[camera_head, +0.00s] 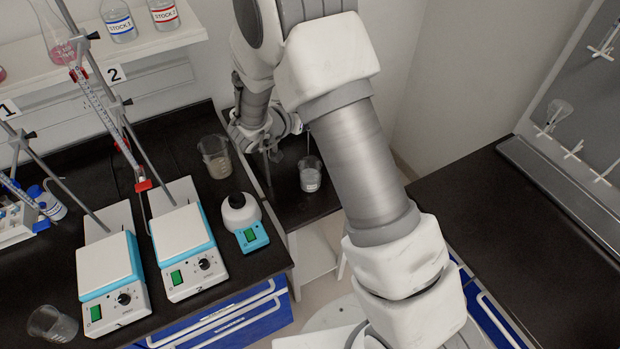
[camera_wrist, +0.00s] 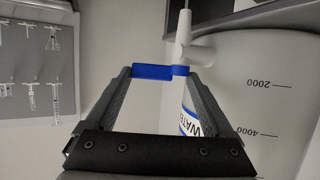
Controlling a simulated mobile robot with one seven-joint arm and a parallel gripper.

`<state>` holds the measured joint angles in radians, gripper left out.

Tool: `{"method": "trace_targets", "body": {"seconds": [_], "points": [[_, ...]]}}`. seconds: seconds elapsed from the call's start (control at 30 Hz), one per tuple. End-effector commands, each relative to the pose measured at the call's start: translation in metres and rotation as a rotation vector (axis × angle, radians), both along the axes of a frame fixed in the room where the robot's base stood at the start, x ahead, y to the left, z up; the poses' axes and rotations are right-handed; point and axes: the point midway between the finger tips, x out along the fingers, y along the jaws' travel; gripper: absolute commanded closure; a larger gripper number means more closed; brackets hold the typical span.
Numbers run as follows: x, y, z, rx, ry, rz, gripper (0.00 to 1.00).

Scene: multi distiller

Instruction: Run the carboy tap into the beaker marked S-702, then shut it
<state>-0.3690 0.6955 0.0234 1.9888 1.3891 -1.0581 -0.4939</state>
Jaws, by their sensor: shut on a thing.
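The carboy (camera_wrist: 265,85) fills the right of the wrist view, with a WATER label and volume marks. Its white tap (camera_wrist: 188,45) has a blue lever (camera_wrist: 152,72). My gripper (camera_wrist: 160,76) is shut on this lever, one finger at each end; the lever lies crosswise in the picture. In the head view my gripper (camera_head: 268,140) is beyond the dark low stand (camera_head: 300,208), and my arm hides the carboy. A glass beaker (camera_head: 310,180) stands on that stand, close to my gripper; its label is too small to read, and its liquid level is unclear.
Another beaker (camera_head: 215,160) stands on the left bench beside a small blue-and-white device (camera_head: 243,222). Two stirring hotplates (camera_head: 185,250) with burette stands are further left. An empty-looking beaker (camera_head: 52,325) sits at the front left. The right bench (camera_head: 480,235) is mostly clear.

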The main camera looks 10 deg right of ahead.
Motion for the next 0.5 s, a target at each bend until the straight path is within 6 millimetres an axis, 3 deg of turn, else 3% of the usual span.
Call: {"method": "trace_targets", "body": {"seconds": [0.2,0.5], "points": [[0.0016,-0.0043,-0.0001,-0.002,-0.005,0.126,0.64],[0.0017,-0.0042,0.0014,0.0,-0.004,0.142,0.64]]}}
